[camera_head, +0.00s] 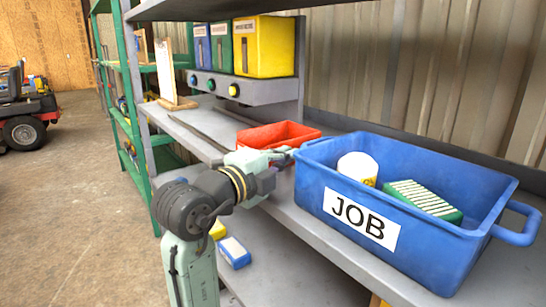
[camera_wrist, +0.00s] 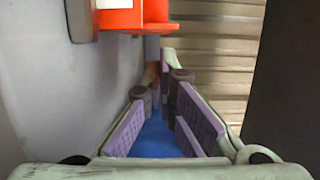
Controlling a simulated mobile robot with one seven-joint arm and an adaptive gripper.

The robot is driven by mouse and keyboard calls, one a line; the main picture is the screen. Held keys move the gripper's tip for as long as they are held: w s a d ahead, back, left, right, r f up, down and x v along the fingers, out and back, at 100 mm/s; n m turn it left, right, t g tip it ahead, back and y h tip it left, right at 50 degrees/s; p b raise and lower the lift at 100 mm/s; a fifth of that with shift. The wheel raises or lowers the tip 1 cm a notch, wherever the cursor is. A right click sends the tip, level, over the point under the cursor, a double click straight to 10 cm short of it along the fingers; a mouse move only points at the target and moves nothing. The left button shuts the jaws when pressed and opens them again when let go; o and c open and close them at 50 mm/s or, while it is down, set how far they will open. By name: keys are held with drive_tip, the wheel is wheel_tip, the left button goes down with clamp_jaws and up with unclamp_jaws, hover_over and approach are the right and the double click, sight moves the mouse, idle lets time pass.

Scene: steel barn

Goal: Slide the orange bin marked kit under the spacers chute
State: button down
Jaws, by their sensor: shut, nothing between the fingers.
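The orange bin (camera_head: 268,137) stands on the shelf, to the right of and below the chute unit. In the wrist view the orange bin (camera_wrist: 148,14) shows at the top edge, with part of a white label whose writing is cut off. Blue (camera_head: 201,47), green (camera_head: 222,48) and yellow (camera_head: 272,46) chutes stand in a row; their labels are too small to read, so I cannot tell which is spacers. My gripper (camera_head: 288,155) is shut and empty, between the orange bin and the blue JOB bin. It also shows in the wrist view (camera_wrist: 163,80); contact with the bin is unclear.
The blue JOB bin (camera_head: 460,225) stands close at right, holding a white container (camera_head: 357,167) and a green-and-white block (camera_head: 423,198). A thin rail (camera_head: 198,131) lies on the shelf left of the orange bin. A wooden stand (camera_head: 165,70) is further left. Corrugated wall behind.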

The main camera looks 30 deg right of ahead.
drive_tip(key=shift+x, duration=1.5)
drive_tip(key=shift+w, duration=0.15)
